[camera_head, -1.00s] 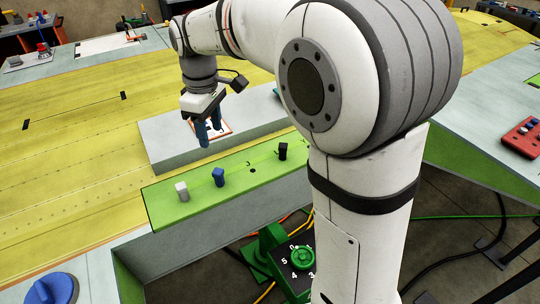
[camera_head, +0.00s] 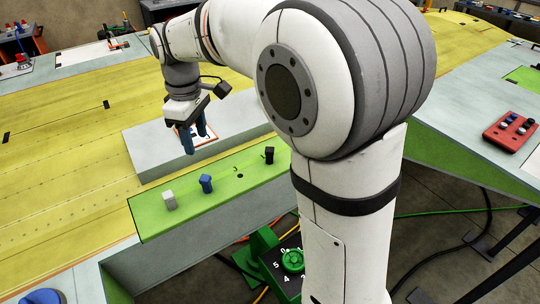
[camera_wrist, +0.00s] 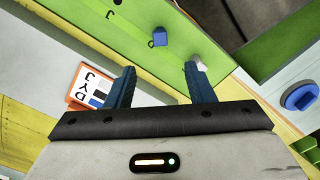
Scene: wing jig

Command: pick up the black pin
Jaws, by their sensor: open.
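The black pin (camera_head: 269,155) stands upright at the right end of the green strip in the head view. A blue pin (camera_head: 206,184) and a pale grey pin (camera_head: 169,201) stand farther left on the same strip. My gripper (camera_head: 193,142) is open with nothing between its blue fingers, above the grey block behind the strip and left of the black pin. In the wrist view the open fingers (camera_wrist: 160,72) show with the blue pin (camera_wrist: 159,39) and the pale pin (camera_wrist: 201,66) beyond them. I cannot clearly make out the black pin in the wrist view.
The grey block (camera_head: 150,160) carries a lettered card (camera_wrist: 88,88) under my gripper. A green dial (camera_head: 292,260) sits below the strip. A red tray (camera_head: 511,132) with several pegs lies on the right-hand surface. The yellow panel (camera_head: 70,150) is mostly clear.

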